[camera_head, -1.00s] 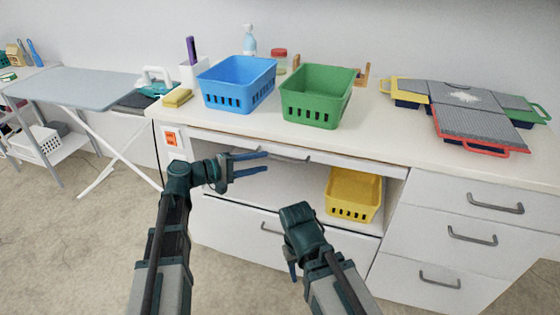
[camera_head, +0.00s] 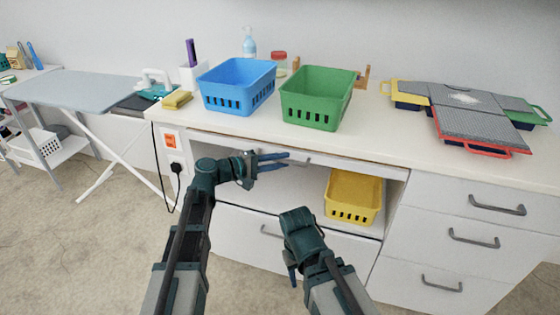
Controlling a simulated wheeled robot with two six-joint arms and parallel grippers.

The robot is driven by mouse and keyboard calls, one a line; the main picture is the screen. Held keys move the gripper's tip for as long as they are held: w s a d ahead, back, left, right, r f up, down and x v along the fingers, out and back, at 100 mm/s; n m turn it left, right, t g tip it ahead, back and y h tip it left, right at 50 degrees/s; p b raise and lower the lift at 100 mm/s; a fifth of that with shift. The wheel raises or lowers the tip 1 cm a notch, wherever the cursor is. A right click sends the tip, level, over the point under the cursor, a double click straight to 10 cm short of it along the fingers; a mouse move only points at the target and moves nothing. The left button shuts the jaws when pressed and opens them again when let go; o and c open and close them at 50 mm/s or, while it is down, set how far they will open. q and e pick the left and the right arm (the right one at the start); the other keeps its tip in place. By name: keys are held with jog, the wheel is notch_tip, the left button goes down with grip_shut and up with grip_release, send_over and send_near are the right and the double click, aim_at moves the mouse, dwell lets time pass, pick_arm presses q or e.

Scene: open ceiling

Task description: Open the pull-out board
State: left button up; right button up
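The pull-out board (camera_head: 345,162) shows as a thin white front just under the countertop, above an open shelf space. Its grey bar handle (camera_head: 299,160) is partly hidden behind my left gripper. The board looks flush with the cabinet. My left gripper (camera_head: 289,161) is open, with its two blue fingers pointing right at the handle. I cannot tell whether the fingers touch it. My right gripper (camera_head: 292,275) hangs low in front of the lower drawer, pointing down; its fingers are mostly hidden.
A yellow basket (camera_head: 354,197) stands in the open shelf below the board. Blue (camera_head: 236,83) and green (camera_head: 317,97) baskets stand on the countertop (camera_head: 390,135). Drawers (camera_head: 455,238) are at the right. An ironing board (camera_head: 75,88) stands at the left.

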pick_arm(q)
grip_shut()
dwell(1.1)
